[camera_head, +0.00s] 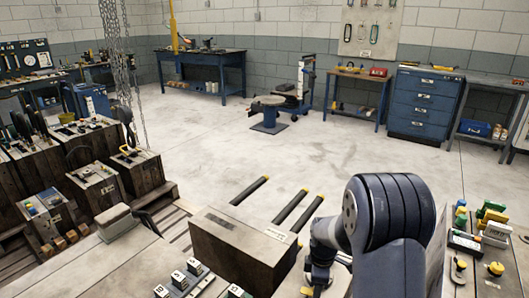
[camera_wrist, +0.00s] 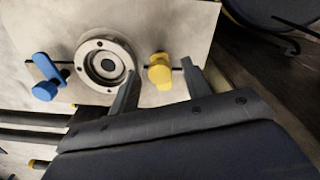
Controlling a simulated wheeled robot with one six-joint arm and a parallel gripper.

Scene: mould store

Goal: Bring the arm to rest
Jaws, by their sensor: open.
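My gripper (camera_wrist: 162,88) is open in the wrist view, its two grey fingers spread apart with nothing held between them. Beyond the fingertips is a light plate (camera_wrist: 195,20) with a round metal ring (camera_wrist: 105,66) set in it. A yellow knob (camera_wrist: 160,72) appears between the fingers in the picture; I cannot tell how far off it is. A blue handle (camera_wrist: 46,76) is to the left of the ring. In the head view my dark arm reaches down at the lower right; the gripper end (camera_head: 318,282) is low and partly cut off by the bottom edge.
A brown box (camera_head: 240,252) stands left of my arm. Dark bars with yellow ends (camera_head: 290,212) lie behind it. Small yellow and green parts (camera_head: 490,215) are at the right. Wooden crates (camera_head: 95,185) stand at the left. The concrete floor (camera_head: 210,145) behind is mostly clear.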

